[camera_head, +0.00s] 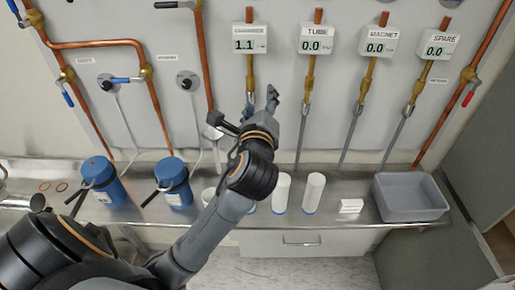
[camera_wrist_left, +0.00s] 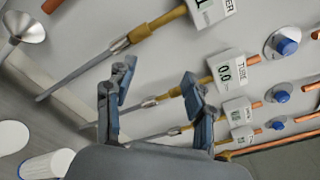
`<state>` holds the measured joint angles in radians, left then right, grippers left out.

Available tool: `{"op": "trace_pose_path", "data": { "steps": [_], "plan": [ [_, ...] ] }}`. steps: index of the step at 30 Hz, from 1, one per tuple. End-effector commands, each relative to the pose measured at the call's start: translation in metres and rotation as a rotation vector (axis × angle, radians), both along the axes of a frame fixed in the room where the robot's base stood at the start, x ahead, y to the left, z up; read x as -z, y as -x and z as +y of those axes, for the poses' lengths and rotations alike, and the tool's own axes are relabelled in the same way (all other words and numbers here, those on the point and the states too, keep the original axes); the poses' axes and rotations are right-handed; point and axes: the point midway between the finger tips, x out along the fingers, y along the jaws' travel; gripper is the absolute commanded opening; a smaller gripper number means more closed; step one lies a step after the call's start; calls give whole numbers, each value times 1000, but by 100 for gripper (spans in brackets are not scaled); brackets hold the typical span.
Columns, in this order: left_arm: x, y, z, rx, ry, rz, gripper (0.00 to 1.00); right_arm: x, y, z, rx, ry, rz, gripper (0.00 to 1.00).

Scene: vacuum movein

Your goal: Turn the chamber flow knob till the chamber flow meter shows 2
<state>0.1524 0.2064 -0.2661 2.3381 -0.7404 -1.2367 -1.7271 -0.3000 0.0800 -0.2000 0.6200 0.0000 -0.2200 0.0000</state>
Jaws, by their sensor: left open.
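The chamber flow meter (camera_head: 250,39) is the leftmost white display on the wall in the head view and reads 1.1. Its lower corner shows at the top of the left wrist view (camera_wrist_left: 213,10), where the label ends in "ER". Its knob is not visible in either view. My left gripper (camera_head: 256,106) is open and empty, below this meter in front of its pipe. In the left wrist view its two fingers (camera_wrist_left: 160,72) stand apart with wall and pipe behind them. My right gripper is not in view.
The tube (camera_head: 317,40), magnet (camera_head: 381,42) and spare (camera_head: 437,45) meters read 0.0. Blue knobs (camera_wrist_left: 287,46) on round plates show right of the meters in the wrist view. Blue pumps (camera_head: 174,183), white cylinders (camera_head: 313,193) and a grey bin (camera_head: 410,197) stand on the steel counter below.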

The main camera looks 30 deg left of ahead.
Motion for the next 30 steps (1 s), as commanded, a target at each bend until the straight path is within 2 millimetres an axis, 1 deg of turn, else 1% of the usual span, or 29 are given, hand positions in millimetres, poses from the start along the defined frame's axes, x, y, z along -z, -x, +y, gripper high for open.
{"op": "trace_pose_path", "data": {
  "steps": [1,6,12,15,18,21,30],
  "plan": [
    [11,1,-1,4,42,11,54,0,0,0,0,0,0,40],
    [45,5,-4,8,194,34,54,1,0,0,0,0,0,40],
    [82,12,-9,-1,364,61,54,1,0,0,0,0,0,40],
    [96,16,-11,-10,432,71,54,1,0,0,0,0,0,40],
    [107,19,-12,-18,485,80,54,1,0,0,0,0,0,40],
    [113,21,-13,-24,518,84,54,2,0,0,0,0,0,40],
    [117,22,-14,-27,537,87,54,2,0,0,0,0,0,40]
  ]
}}
